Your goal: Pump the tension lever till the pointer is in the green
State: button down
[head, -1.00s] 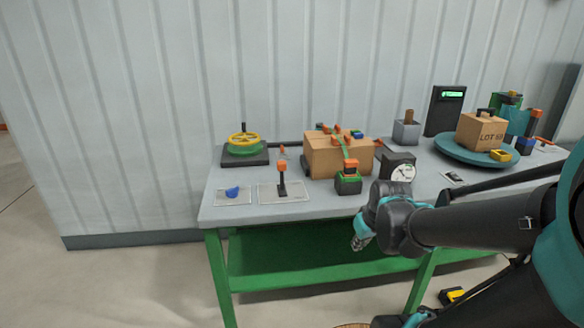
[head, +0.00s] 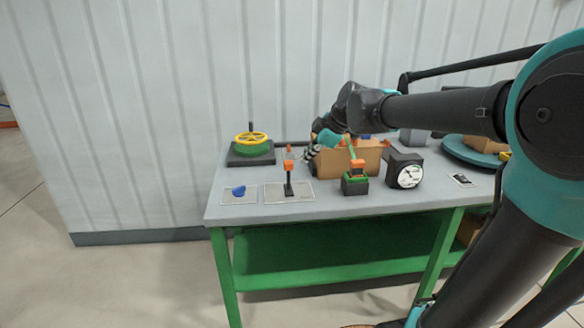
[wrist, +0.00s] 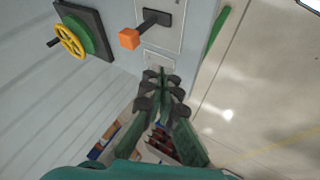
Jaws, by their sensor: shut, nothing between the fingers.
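A lever with an orange knob (head: 289,166) stands upright on a flat plate near the table's front left. In the wrist view its orange knob (wrist: 129,38) shows at the upper middle, beyond my fingertips. A dark gauge (head: 407,171) with a round white dial stands to the right; its pointer is too small to read against any green zone. My gripper (head: 311,150) is above the table, behind and right of the lever, near the cardboard box. In the wrist view my gripper (wrist: 163,88) is shut and empty, apart from the lever.
A yellow handwheel (head: 251,138) sits at the back left. A plate with a blue piece (head: 238,191) lies left of the lever. An open cardboard box (head: 366,160) and a green-black block (head: 355,184) stand to the right. The table's front left strip is clear.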

send_near(288, 176)
notch_tip(288, 176, down, 2)
jog(key=a, duration=0.2)
jog(key=shift+w+a+f, duration=0.1)
jog(key=shift+w+a, duration=0.15)
jog(key=shift+a, duration=0.15)
jog(key=shift+w, duration=0.15)
dwell(0.5)
